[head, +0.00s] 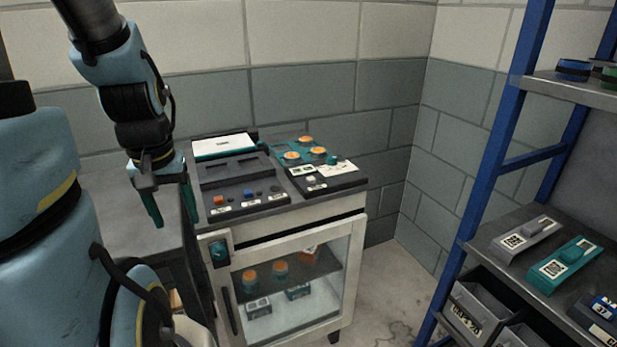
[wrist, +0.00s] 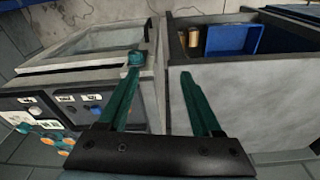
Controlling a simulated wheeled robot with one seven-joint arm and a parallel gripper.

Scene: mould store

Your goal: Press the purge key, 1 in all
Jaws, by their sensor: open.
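A dark key panel (head: 245,203) lies at the front left of the cabinet top. The label print is too small to read, so I cannot tell which is the purge key. My gripper (head: 172,215) is open and empty, left of the panel and apart from it, with its teal fingers pointing down. In the wrist view the gripper (wrist: 160,68) shows with fingers spread, and a blue key (wrist: 96,110) shows at the left.
The cabinet (head: 290,230) has a glass door with a teal knob (head: 219,252). Orange-topped pieces (head: 306,140) and a white-topped box (head: 224,146) stand behind the panel. A grey bench (head: 140,242) lies below my gripper. A blue-framed shelf (head: 515,130) stands right.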

